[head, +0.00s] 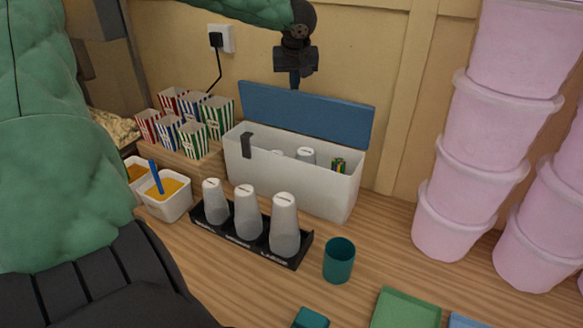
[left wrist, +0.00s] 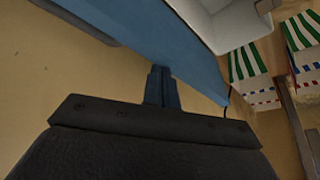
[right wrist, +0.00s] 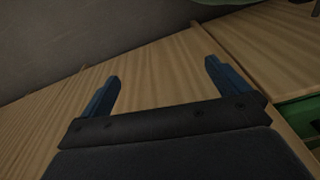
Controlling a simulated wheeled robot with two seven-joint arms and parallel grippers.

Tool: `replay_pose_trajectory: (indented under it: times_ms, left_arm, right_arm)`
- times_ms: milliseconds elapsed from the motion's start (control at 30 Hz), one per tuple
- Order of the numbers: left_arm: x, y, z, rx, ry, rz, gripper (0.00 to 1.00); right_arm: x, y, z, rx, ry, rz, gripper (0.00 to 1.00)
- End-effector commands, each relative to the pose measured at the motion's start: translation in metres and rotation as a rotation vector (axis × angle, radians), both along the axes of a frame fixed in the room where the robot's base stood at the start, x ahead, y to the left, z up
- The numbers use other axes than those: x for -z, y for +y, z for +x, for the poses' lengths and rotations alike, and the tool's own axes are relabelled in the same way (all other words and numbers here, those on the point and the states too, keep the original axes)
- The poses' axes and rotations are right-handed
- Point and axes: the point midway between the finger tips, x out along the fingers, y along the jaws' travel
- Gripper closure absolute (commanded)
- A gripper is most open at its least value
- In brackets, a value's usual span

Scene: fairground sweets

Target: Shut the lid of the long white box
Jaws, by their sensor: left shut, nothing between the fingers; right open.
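The long white box (head: 290,180) stands against the back wall with its blue lid (head: 305,113) raised, leaning up behind the opening. Inside are white-capped items and a small green-and-yellow item; a dark clip sits on its front wall. My left gripper (head: 295,82) is shut and empty, above and behind the lid, its fingertips by the lid's upper edge. The left wrist view shows the shut fingers (left wrist: 161,75) close to the blue lid (left wrist: 175,40); I cannot tell whether they touch. My right gripper (right wrist: 155,75) is open and empty over wood, seen only in the right wrist view.
Striped cartons (head: 194,142) and a sauce tub (head: 168,207) are left. Pink tubs (head: 483,150) are stacked right. A socket (head: 221,39) is on the wall.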

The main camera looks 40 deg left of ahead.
Motion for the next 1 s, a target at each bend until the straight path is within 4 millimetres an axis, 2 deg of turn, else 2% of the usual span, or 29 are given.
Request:
replay_pose_trajectory:
  times_ms: [33,700,1000]
  left_arm:
    - [0.012,-0.001,-0.004,0.0,0.015,-0.008,1.0]
    - [0.025,-0.009,-0.028,0.001,0.018,-0.012,1.0]
    - [0.027,-0.011,-0.032,0.0,0.017,-0.012,1.0]
  right_arm:
    - [0.002,0.0,0.0,0.0,0.0,0.0,0.0]
    - [0.007,0.0,0.0,0.0,0.0,0.0,0.0]
    - [0.008,0.0,0.0,0.0,0.0,0.0,0.0]
